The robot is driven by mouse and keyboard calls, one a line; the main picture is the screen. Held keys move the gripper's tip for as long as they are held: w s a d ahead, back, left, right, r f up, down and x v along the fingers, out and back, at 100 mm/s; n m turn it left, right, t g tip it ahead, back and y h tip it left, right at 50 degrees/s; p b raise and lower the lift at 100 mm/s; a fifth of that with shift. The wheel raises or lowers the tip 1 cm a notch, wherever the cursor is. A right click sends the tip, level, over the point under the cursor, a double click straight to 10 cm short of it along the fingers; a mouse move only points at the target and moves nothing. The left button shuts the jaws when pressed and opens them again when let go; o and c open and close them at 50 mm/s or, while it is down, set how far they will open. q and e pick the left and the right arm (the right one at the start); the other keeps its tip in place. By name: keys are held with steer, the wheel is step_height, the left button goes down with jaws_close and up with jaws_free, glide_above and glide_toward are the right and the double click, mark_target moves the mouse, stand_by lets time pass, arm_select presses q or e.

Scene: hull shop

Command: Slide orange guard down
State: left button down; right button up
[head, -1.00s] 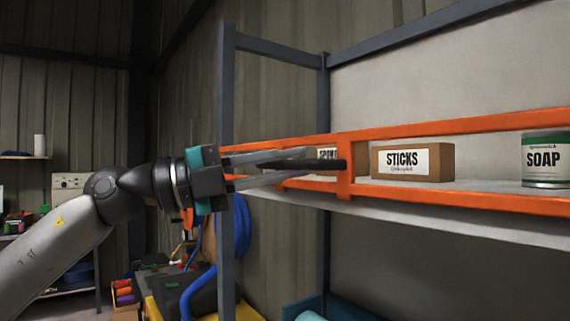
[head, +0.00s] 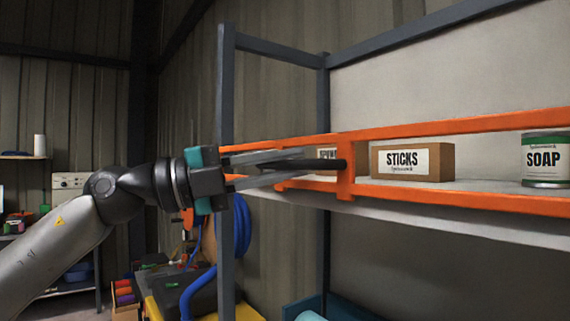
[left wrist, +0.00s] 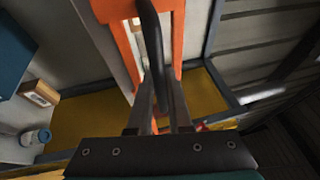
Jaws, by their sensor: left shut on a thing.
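The orange guard (head: 450,127) is a frame of two long rails joined by uprights, across the front of a shelf. It also shows in the left wrist view (left wrist: 117,32). A black handle (head: 342,165) sticks out from its middle upright. In the left wrist view the handle (left wrist: 151,35) runs down between the fingers. My left gripper (head: 300,165) reaches in from the left and is shut on this handle; the exact contact is partly hidden by the fingers. My right gripper is not in view.
On the shelf behind the guard are a STICKS box (head: 412,162), a second box (head: 327,154) partly hidden, and a SOAP can (head: 546,160). A grey rack post (head: 226,90) stands close to my left gripper. A blue hose (head: 242,228) hangs below it.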

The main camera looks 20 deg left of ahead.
arm_select(q)
step_height(320, 180, down, 10)
steer(key=b, duration=0.6)
steer(key=shift+r, duration=0.15)
steer(key=shift+d, duration=0.1)
steer(key=c, duration=1.3)
jaws_free()
steer(key=o, duration=0.5)
steer(key=shift+c, duration=0.2)
steer(key=shift+r, duration=0.1)
